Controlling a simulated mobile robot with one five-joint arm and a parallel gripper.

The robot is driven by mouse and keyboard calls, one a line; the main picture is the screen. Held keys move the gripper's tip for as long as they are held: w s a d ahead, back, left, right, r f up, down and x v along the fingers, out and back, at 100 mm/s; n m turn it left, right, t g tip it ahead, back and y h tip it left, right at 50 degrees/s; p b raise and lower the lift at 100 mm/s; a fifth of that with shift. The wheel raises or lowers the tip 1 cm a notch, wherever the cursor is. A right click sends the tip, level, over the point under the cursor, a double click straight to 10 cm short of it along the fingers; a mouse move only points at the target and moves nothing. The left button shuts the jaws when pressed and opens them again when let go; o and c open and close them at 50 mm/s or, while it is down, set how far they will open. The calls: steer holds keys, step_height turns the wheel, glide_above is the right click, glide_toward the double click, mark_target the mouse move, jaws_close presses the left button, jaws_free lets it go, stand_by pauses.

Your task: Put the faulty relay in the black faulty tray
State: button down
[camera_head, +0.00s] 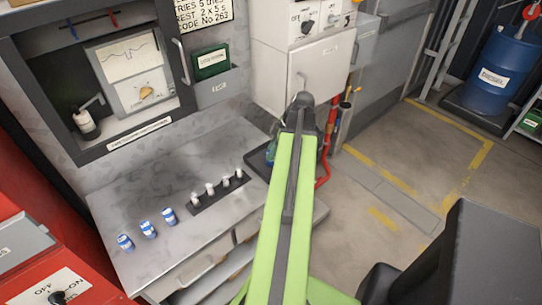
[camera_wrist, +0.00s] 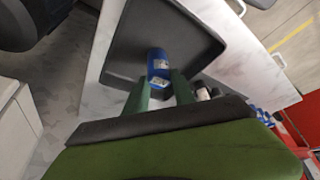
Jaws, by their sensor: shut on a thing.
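My gripper (camera_wrist: 160,83) is shut on a blue relay (camera_wrist: 159,62) with a white label, held between its green fingers. In the wrist view the relay shows against the inside of the black tray (camera_wrist: 190,32); I cannot tell whether it touches the tray floor. In the head view the black tray (camera_head: 257,161) sits at the right end of the grey bench, partly hidden by my arm. The held relay and my fingertips are mostly hidden there.
Three blue-and-white relays (camera_head: 148,229) stand on the bench at the left. A dark strip (camera_head: 203,204) with several white-topped pieces stands mid-bench. A control cabinet (camera_head: 139,73) and a white box (camera_head: 318,65) rise behind. Red pipe (camera_head: 323,171) runs beside the bench's right end.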

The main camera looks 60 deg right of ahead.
steer(key=shift+f, duration=0.1)
steer(key=c, duration=1.1)
jaws_free()
steer(key=shift+o, duration=0.2)
steer(key=shift+r, duration=0.35)
steer(key=p+v, duration=1.1)
steer(key=shift+s+r, duration=0.3)
